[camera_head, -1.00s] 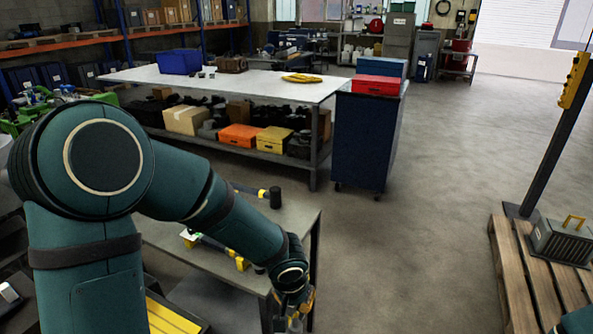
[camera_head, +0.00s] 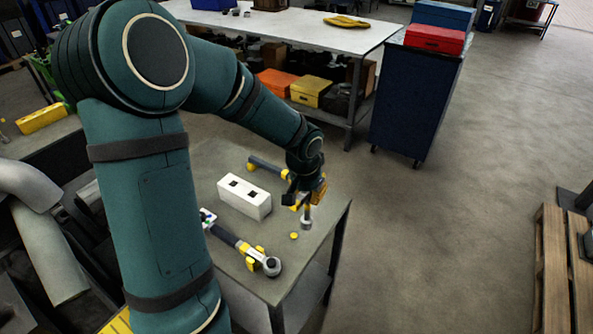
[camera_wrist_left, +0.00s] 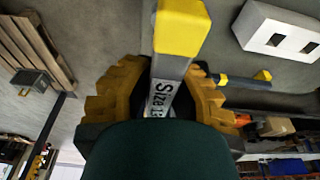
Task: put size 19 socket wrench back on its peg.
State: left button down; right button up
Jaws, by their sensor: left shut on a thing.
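My left gripper (camera_head: 308,196) is over the right part of a small grey table. In the left wrist view the gripper (camera_wrist_left: 168,92) is shut on the socket wrench (camera_wrist_left: 170,68), between its two yellow ribbed fingers. The wrench is a grey bar with a yellow end cap and a label reading "Size 1", with the last digit unclear. In the head view its metal end (camera_head: 307,221) hangs below the fingers. A small round yellow peg (camera_head: 294,236) is on the tabletop just below and left of it. My right gripper is out of view.
A white block (camera_head: 244,198) with two square holes is on the table (camera_head: 292,270). Another wrench with a ratchet head (camera_head: 245,250) lies in front, and a dark-handled tool (camera_head: 266,166) behind. A blue cabinet (camera_head: 413,105) stands beyond.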

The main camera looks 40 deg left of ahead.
pick_arm(q)
jog(key=s+a+r, duration=0.1)
jog(key=a+r, duration=0.2)
jog(key=a, duration=0.1)
jog(key=s+b+x, duration=0.1)
jog(key=b+x, duration=0.4)
jog(key=x, duration=0.3)
jog(key=shift+s+f, duration=0.15)
jog(key=shift+s, duration=0.2)
jog(key=shift+d+f+b, duration=0.1)
jog(key=shift+f+b, duration=0.05)
jog(key=shift+b, duration=0.2)
jog(key=shift+s+b+x, duration=0.25)
jog(key=shift+b+x, duration=0.7)
jog(key=shift+x, duration=0.15)
jog(key=shift+c, duration=1.2)
grip_release()
jog(key=shift+s, duration=0.1)
